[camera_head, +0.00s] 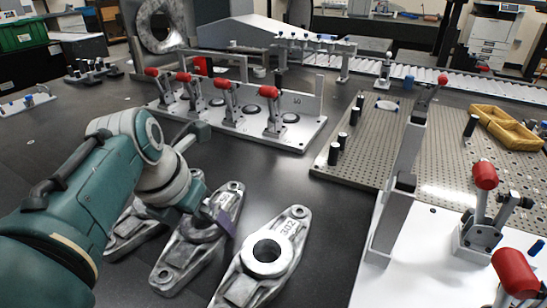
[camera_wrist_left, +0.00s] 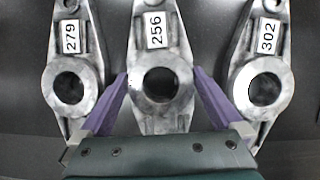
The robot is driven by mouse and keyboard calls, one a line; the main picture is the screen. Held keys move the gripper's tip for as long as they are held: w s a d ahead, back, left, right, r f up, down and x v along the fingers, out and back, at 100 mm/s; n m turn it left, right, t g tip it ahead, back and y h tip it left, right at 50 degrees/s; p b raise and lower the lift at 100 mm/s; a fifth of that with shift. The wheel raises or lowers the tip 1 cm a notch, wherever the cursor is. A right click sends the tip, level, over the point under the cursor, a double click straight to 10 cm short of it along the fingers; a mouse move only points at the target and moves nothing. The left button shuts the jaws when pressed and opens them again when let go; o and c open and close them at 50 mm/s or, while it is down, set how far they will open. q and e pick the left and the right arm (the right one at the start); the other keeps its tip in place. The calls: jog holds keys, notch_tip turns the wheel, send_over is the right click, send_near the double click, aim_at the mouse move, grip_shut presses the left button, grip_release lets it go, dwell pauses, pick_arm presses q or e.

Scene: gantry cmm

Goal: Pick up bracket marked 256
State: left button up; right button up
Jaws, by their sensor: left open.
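The bracket marked 256 (camera_wrist_left: 163,55) is a grey metal piece with a round hub hole, in the middle of the left wrist view. In the head view it (camera_head: 182,262) lies on the dark table, partly hidden by my left gripper (camera_head: 212,213). In the wrist view my left gripper (camera_wrist_left: 160,85) is open, its purple fingers on either side of the 256 bracket's hub. I cannot tell whether they touch it. The bracket marked 279 (camera_wrist_left: 72,75) lies to its left and the bracket marked 302 (camera_wrist_left: 262,75) to its right. My right gripper is not in view.
In the head view, the 302 bracket (camera_head: 287,228) lies close to the right of my gripper. A fixture plate with red-handled clamps (camera_head: 300,135) stands behind. A perforated plate (camera_head: 400,145) and a white plate with red-handled clamps (camera_head: 420,270) are at right. Dark table is bare between them.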

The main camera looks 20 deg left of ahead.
pick_arm(q)
jog(key=shift+c, duration=0.2)
grip_shut()
dwell(0.6)
